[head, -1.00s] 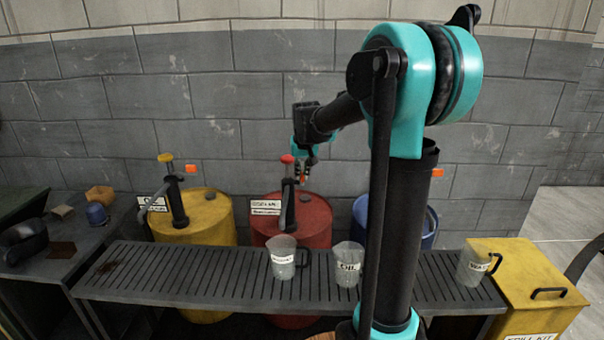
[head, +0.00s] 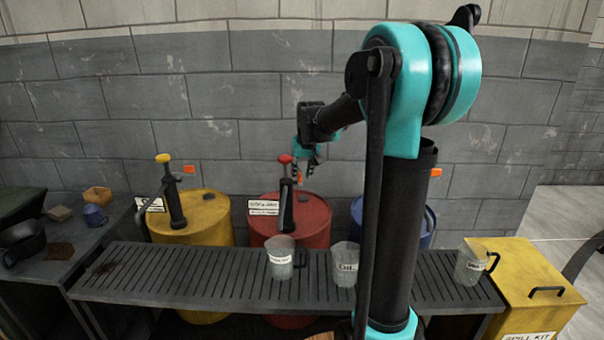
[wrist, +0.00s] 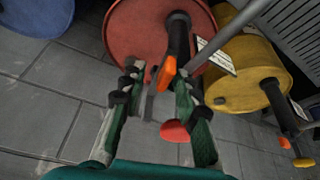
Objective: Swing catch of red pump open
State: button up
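The red pump (head: 286,205) stands upright on the red drum (head: 312,222), with a red knob (head: 285,159) on top. Its orange catch (wrist: 167,73) shows in the wrist view beside the black pump body (wrist: 179,36). My gripper (wrist: 158,80) is open, its two fingers apart, reaching toward the pump head. The catch lies between the fingertips, close to the right finger; I cannot tell whether they touch. The red knob (wrist: 175,130) shows nearer the camera by the right finger. In the head view my gripper (head: 312,174) is just right of the pump top.
A yellow drum (head: 210,222) with its own pump stands left, and a blue drum (head: 428,225) is partly hidden behind my arm. A slatted bench (head: 180,275) with clear jugs (head: 281,258) runs in front. A yellow box (head: 540,275) stands right. A wall is behind.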

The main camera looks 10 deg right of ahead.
jog(key=v, duration=1.2)
